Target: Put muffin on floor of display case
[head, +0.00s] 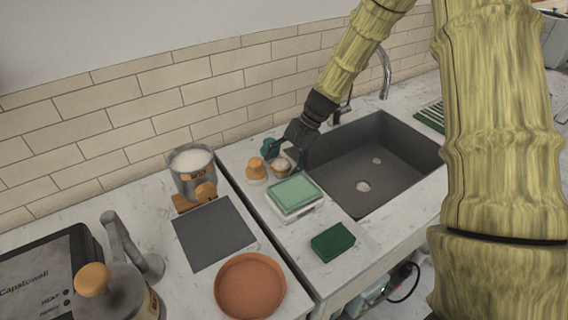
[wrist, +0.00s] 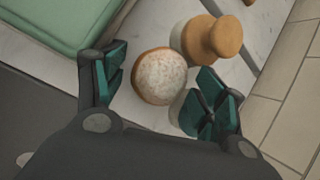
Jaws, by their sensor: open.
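The muffin (head: 281,166) stands on the counter left of the sink in the head view. In the wrist view the muffin (wrist: 160,76) shows a round, pale speckled top. My gripper (head: 284,154) is open with its dark teal fingers spread above and around the muffin. In the wrist view the gripper (wrist: 155,93) has one finger on each side of the muffin, with a visible gap on the left. On the right the finger is close to it, and I cannot tell whether it touches. I cannot make out a display case in either view.
An orange-topped jar (wrist: 208,40) stands close beside the muffin. A green-topped scale-like box (head: 294,194) is in front. The dark sink (head: 350,185) lies to the right. A tiled wall (head: 130,110) runs behind. A green block (head: 332,242) and terracotta dish (head: 250,286) are nearer.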

